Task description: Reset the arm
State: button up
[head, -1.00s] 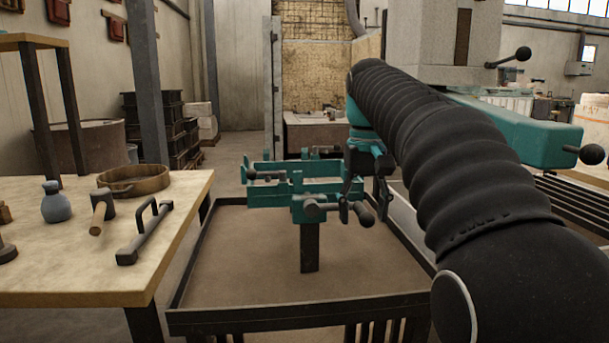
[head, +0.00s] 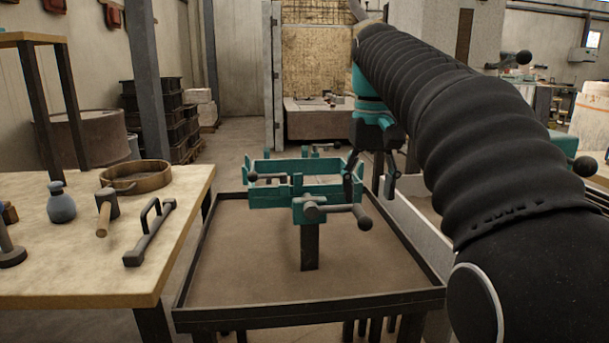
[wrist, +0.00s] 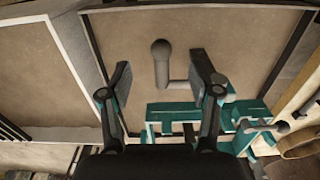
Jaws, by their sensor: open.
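My gripper (head: 371,186) hangs from my black ribbed arm at the right of the head view, with its fingers pointing down. It is open and empty, at the right side of a teal frame (head: 262,199) on a dark post. A grey handle (head: 337,208) with a round knob sticks out to the right from the frame's front, near my fingers. In the wrist view my fingers (wrist: 162,82) stand apart, and the handle's knob (wrist: 161,49) shows in the gap between them, apart from both pads. My arm hides part of the right side.
The frame stands over a dark-rimmed sand tray (head: 235,265). At left is a wooden table (head: 60,275) with a bottle (head: 60,204), a mallet (head: 104,209), a round sieve (head: 135,177) and a handled tool (head: 150,233). Another knobbed lever (head: 584,166) shows at far right.

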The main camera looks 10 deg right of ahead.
jog(key=s+a+f+t, duration=0.2)
jog(key=s+f, duration=0.7)
jog(key=f, duration=0.2)
jog(key=s+a+f+t, duration=0.1)
jog(key=s+f+t, duration=0.2)
jog(key=s+f, duration=0.7)
jog(key=shift+a+f+t, duration=0.3)
jog(key=shift+a+f, duration=0.1)
jog(key=shift+f, duration=0.25)
